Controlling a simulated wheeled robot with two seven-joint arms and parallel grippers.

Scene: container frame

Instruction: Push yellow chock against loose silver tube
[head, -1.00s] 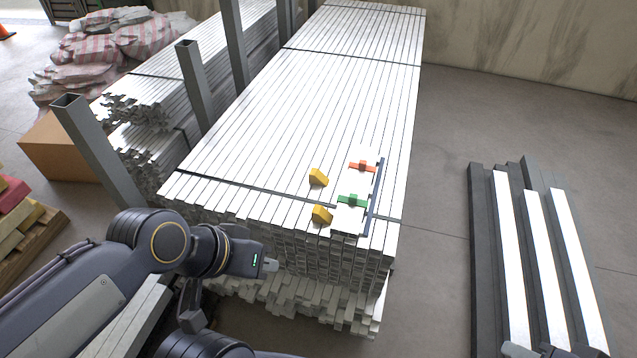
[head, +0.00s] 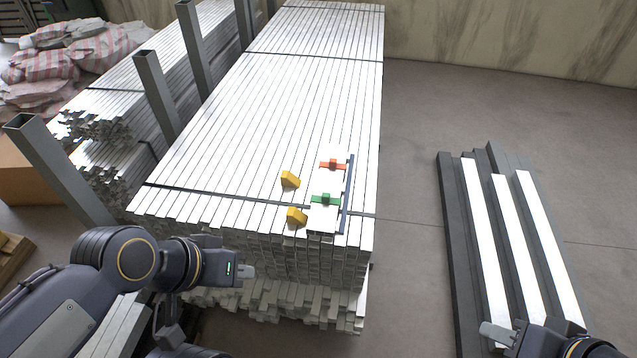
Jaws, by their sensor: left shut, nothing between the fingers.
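Two yellow chocks lie on top of the silver tube stack near its front end: a rear chock (head: 290,180) and a front chock (head: 296,217). They sit just left of a green clamp (head: 326,199) and an orange clamp (head: 332,165). Silver tubes (head: 235,130) lie side by side under them; I cannot tell which one is loose. My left gripper (head: 247,271) is shut and empty, in front of the stack and left of the front chock, apart from both. My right gripper (head: 496,333) is at the bottom right, away from the chocks; its jaw opening is unclear.
A dark bar (head: 346,195) runs along the right of the clamps. Grey posts (head: 157,95) stand along the stack's left side. A pile of dark and white beams (head: 480,235) lies on the right. Bare floor (head: 410,150) separates it from the stack.

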